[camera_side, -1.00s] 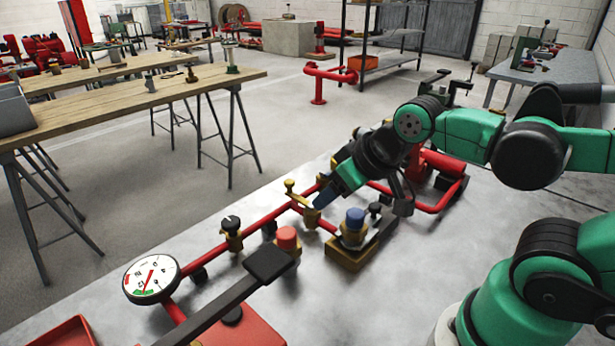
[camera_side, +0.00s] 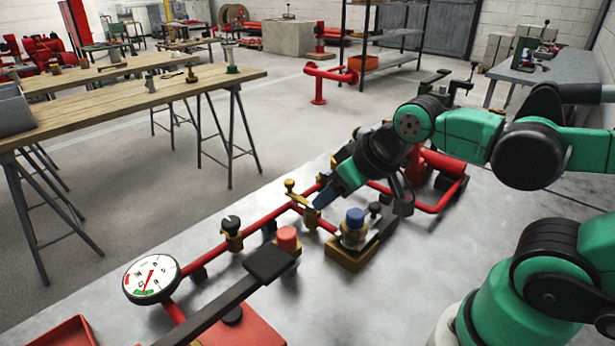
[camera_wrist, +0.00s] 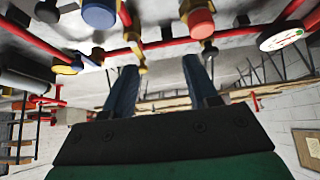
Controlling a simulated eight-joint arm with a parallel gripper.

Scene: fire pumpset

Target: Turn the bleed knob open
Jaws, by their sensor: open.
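My gripper (camera_side: 322,198) is over the red pipe line, tilted down, its two blue fingers apart with nothing between them. In the wrist view my gripper (camera_wrist: 160,65) also shows an empty gap. Which fitting is the bleed knob is not certain. A black knob on a brass valve (camera_side: 231,225) stands on the pipe, left of my gripper. A brass handle (camera_side: 290,187) stands just left of the fingers; whether they touch is unclear. A small black knob (camera_side: 375,209) is right of the blue-capped fitting (camera_side: 355,218), which also shows in the wrist view (camera_wrist: 98,14).
A red-capped fitting (camera_side: 287,238) beside a long black bar (camera_side: 268,263) stands in front of the pipe. A white gauge (camera_side: 151,279) is at the near left. A red pump part (camera_side: 445,165) is behind my wrist.

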